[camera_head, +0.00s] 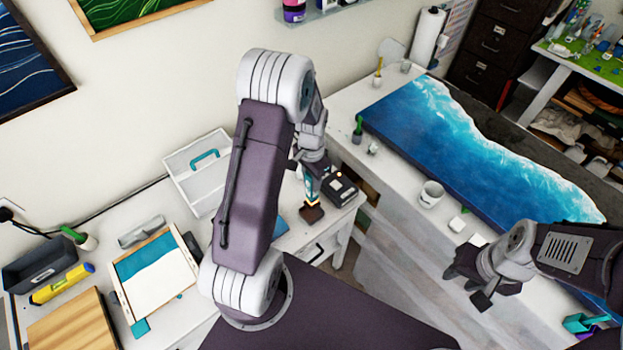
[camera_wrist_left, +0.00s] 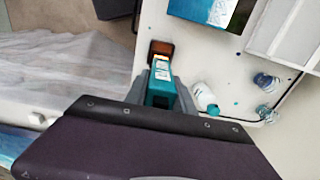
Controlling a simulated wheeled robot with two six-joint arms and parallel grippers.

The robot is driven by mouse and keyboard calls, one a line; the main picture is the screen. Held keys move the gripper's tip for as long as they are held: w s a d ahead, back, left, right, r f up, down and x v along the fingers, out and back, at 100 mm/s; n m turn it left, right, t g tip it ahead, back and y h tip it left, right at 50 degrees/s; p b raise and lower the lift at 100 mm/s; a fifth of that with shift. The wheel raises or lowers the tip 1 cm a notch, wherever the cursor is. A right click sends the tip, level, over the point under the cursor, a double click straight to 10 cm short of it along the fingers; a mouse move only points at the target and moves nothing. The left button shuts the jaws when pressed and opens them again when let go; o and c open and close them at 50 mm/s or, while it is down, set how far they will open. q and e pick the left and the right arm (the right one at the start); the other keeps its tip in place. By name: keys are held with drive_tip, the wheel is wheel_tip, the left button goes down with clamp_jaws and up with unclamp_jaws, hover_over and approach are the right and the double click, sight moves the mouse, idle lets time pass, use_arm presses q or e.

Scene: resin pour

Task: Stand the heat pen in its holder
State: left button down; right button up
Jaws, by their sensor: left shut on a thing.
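My left gripper (camera_head: 308,172) is shut on the teal heat pen (camera_head: 311,186), whose tip points down with an orange-yellow glow. The pen also shows between the fingers in the left wrist view (camera_wrist_left: 161,88). The small brown holder (camera_head: 312,214) stands on the white table right below the tip; in the left wrist view the holder (camera_wrist_left: 160,48) lies just beyond the pen. I cannot tell whether the tip touches or enters the holder. My right gripper (camera_head: 469,286) is empty, with its fingers apart, near the white bench front.
A dark box (camera_head: 340,189) with a small orange light stands close right of the holder. A white tray (camera_head: 198,180) stands behind on the left.

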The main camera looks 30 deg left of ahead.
use_arm(q)
drive_tip(key=f+b, duration=0.2)
drive_tip(key=f, duration=0.1)
drive_tip(key=shift+a+f, duration=0.1)
drive_tip(key=shift+a, duration=0.1)
wheel_tip(320, 180, down, 2)
drive_tip(key=shift+d+f+b, duration=0.1)
drive_tip(key=shift+f+b, duration=0.1)
drive_tip(key=shift+b, duration=0.65)
drive_tip(key=shift+f+b, duration=0.35)
drive_tip(key=shift+f, duration=0.15)
drive_tip(key=c, duration=1)
unclamp_jaws()
wheel_tip(320, 180, up, 9)
drive_tip(key=shift+s+r+b, duration=0.1)
drive_tip(key=shift+r+b, duration=0.05)
drive_tip(key=shift+b, duration=0.85)
